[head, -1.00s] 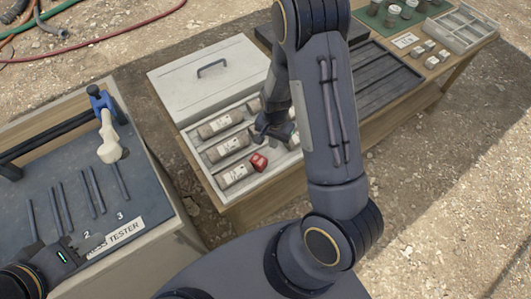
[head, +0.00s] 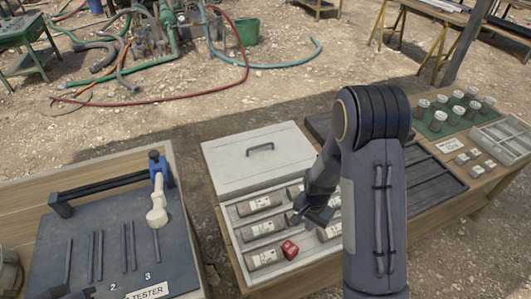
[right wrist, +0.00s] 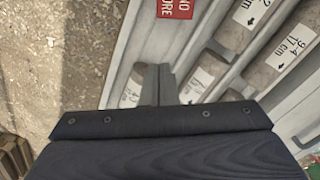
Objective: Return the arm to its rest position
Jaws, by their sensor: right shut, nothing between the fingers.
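My right arm (head: 375,215) rises from the bottom of the head view and bends over at its elbow. Its gripper (head: 298,222) hangs over the open core tray (head: 232,222), near a red block (head: 289,249). In the right wrist view the fingertips (right wrist: 157,72) are together, with nothing between them, above the tray's edge. Labelled cores (right wrist: 292,47) and the red block (right wrist: 176,8) lie beyond them. I cannot tell from the pictures whether the fingers touch the tray. Only a dark sliver of what seems my left gripper (head: 78,294) shows at the bottom edge.
The tester board (head: 110,240) with a blue and white lever (head: 157,195) stands left. A dark slotted tray (head: 430,175), a green mat with small pots (head: 440,125) and a pale divided tray (head: 500,143) lie right. Hoses and gravel lie behind.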

